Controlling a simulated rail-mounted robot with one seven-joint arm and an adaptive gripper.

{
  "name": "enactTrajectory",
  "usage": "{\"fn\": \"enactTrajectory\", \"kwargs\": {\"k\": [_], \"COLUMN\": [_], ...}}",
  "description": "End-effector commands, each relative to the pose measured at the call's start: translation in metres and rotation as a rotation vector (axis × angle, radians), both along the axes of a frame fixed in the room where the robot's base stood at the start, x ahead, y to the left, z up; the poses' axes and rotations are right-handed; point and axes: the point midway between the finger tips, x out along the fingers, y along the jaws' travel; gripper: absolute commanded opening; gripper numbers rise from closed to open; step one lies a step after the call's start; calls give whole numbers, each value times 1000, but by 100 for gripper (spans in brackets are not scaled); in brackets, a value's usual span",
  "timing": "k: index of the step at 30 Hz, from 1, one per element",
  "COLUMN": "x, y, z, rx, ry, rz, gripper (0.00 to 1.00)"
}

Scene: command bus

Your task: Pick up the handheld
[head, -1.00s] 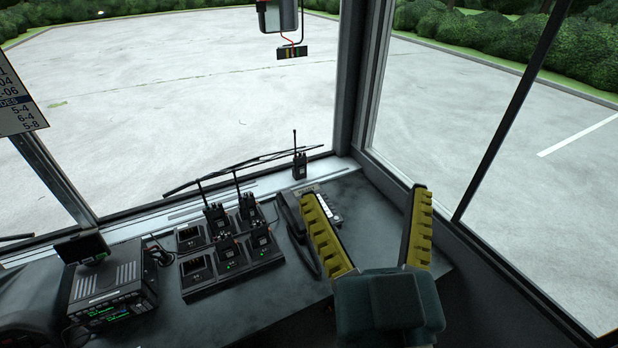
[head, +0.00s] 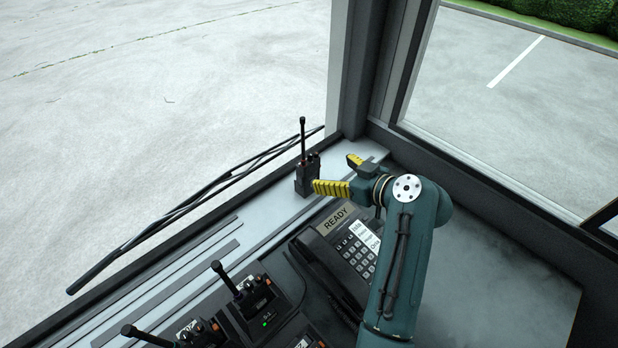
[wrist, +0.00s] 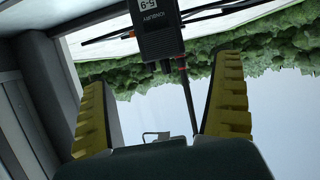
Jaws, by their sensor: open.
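The handheld, a black two-way radio (head: 307,176) with an upright antenna, stands on the grey ledge under the windshield, at the corner post. In the wrist view the radio (wrist: 160,32) appears upside down at top centre, with a white label and its antenna pointing down the picture. My gripper (head: 334,174) is open just right of the radio, its yellow-padded fingers spread. One fingertip overlaps the radio's lower right edge in the head view; I cannot tell whether it touches. In the wrist view the radio lies ahead, between the lines of my two fingers (wrist: 162,75).
A desk phone (head: 345,245) with a READY display lies below my gripper. Several radios sit in a charger (head: 268,318) at the lower left. A wiper (head: 190,205) runs outside the windshield. The corner post (head: 352,70) rises close behind the radio. The dashboard (head: 500,290) at right is clear.

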Motion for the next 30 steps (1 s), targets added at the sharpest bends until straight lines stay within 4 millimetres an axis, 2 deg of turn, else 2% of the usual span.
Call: {"fn": "enactTrajectory", "kwargs": {"k": [1,8,13,18,25,26,30], "x": [8,26,46,56,57,57,57], "y": [9,26,48,57,58,58,58], "z": [-3,-13,-18,-26,-26,-26,-26], "rx": [0,1,0,1,0,0,0], "ry": [2,1,1,0,0,0,0], "rz": [4,1,2,-1,-1,-1,-1], "gripper": [96,96,96,96,96,92,66]}}
